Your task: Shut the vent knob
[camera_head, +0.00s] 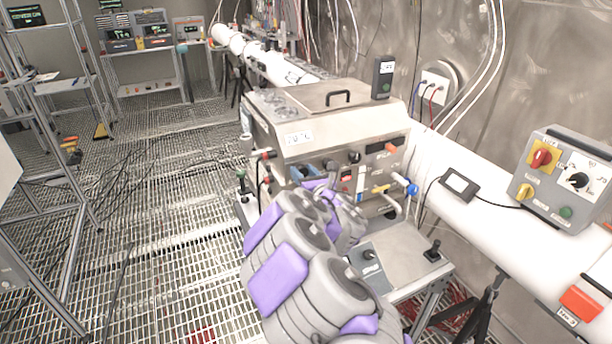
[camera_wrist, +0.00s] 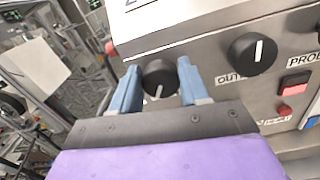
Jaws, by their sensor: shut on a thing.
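My gripper (camera_wrist: 158,67) has its two blue fingers on either side of a round black knob (camera_wrist: 159,80) on the front of the steel machine (camera_wrist: 215,30), shut on it. The knob's white mark points down in the wrist view. Any label of this knob is hidden behind my gripper, so I cannot read whether it says vent. In the head view my gripper (camera_head: 305,171) is at the left part of the machine's front (camera_head: 335,140), and my arm hides the knob there.
A second black knob (camera_wrist: 252,54) with a white mark sits to the right, near a red-lit switch (camera_wrist: 295,82). A blue-ended valve handle (camera_head: 411,188) juts from the machine's right. A control box (camera_head: 565,180) sits on the white pipe (camera_head: 480,215).

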